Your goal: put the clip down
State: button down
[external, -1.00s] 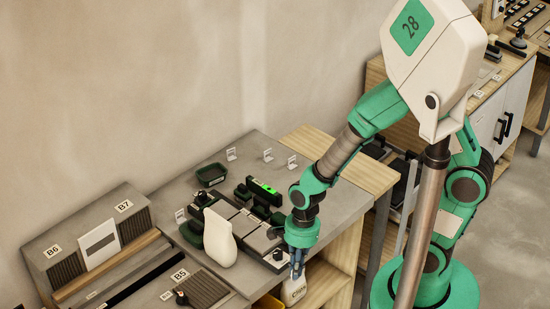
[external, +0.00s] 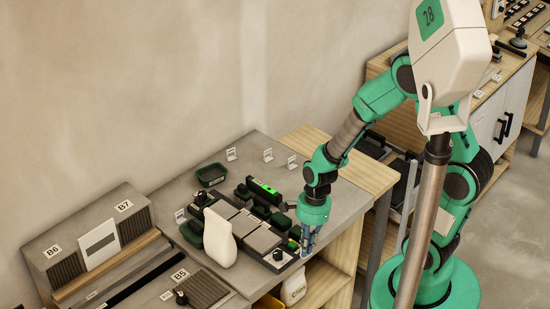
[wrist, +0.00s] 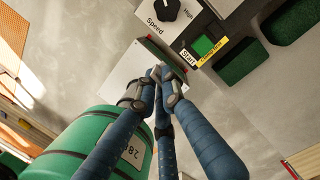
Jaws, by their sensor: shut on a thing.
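My gripper (external: 309,243) is at the right front edge of the grey worktop, just above and beside a white pouch marked "Clips" (external: 293,293). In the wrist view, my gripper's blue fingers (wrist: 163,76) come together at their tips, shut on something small. The clip itself is mostly hidden between the fingertips, and I cannot make out its shape. Behind the fingertips in the wrist view is a pale flat plate on the worktop, beside the dark machine (wrist: 205,38) with a Speed knob and a green Start button.
A dark station with grey tiles (external: 240,230) and a white upright rounded piece (external: 219,238) stands left of my gripper. The worktop's back right is largely clear.

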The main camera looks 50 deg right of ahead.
jog(key=s+d+m+p, duration=0.2)
jog(key=d+m, duration=0.5)
jog(key=d, duration=2.1)
jog(key=shift+m+t+h+p, duration=0.3)
jog(key=shift+m+t+p, duration=0.05)
jog(key=shift+m+t, duration=0.05)
jog(key=b, duration=0.1)
send_over(344, 195)
jog(key=shift+s+d+f, duration=0.15)
jog(key=shift+s+f, duration=0.15)
jog(key=shift+f, duration=0.35)
jog(key=shift+f, duration=0.1)
jog(key=shift+f+b, duration=0.35)
jog(key=shift+f, duration=1.3)
jog(key=shift+f, duration=0.15)
jog(key=c, duration=1.9)
grip_release()
